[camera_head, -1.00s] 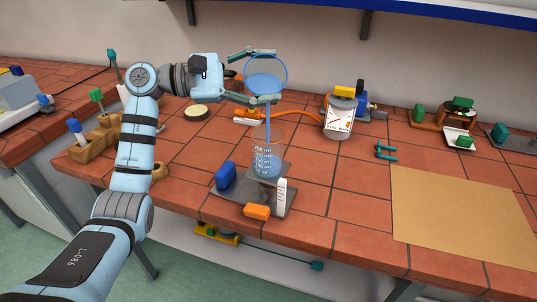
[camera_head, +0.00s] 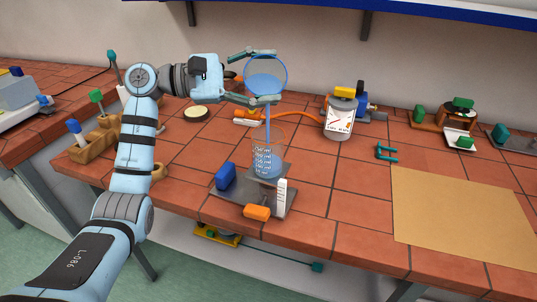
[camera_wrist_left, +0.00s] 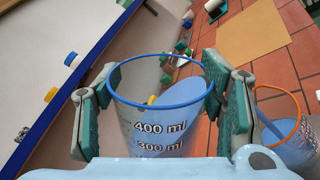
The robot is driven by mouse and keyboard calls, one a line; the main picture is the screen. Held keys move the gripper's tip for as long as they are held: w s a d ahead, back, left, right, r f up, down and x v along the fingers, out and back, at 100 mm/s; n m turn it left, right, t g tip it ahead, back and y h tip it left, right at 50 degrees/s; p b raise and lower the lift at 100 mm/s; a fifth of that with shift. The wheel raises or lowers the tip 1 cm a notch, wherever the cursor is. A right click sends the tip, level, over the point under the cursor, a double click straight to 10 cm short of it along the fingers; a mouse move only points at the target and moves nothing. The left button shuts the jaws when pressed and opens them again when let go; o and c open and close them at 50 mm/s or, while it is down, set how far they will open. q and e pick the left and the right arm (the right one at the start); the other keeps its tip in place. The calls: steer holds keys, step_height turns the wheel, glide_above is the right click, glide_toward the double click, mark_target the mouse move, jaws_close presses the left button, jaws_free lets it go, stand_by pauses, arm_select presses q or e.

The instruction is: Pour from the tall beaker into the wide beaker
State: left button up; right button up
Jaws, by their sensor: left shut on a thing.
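My left gripper (camera_head: 259,76) is shut on the blue-rimmed tall beaker (camera_head: 281,68), with one finger on each side. In the left wrist view the gripper (camera_wrist_left: 160,105) holds this beaker (camera_wrist_left: 150,140), marked 400 ml and 300 ml, with blue liquid inside. The beaker is tilted, and a thin blue stream (camera_head: 267,122) falls from its lower rim into the wide beaker (camera_head: 268,152). The wide beaker stands upright below and contains blue liquid. Its orange rim shows in the left wrist view (camera_wrist_left: 294,125). My right gripper is out of view.
The wide beaker stands on a grey stand (camera_head: 262,200) with a blue block (camera_head: 226,176) and an orange block (camera_head: 257,212). A labelled jar (camera_head: 339,118) is behind to the right. A tan mat (camera_head: 455,215) lies bare at the right.

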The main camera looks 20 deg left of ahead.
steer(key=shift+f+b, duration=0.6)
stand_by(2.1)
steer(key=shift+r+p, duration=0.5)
steer(key=shift+p, duration=0.05)
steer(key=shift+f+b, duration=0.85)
stand_by(3.4)
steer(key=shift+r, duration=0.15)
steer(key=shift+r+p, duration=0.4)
steer(key=shift+p, duration=0.15)
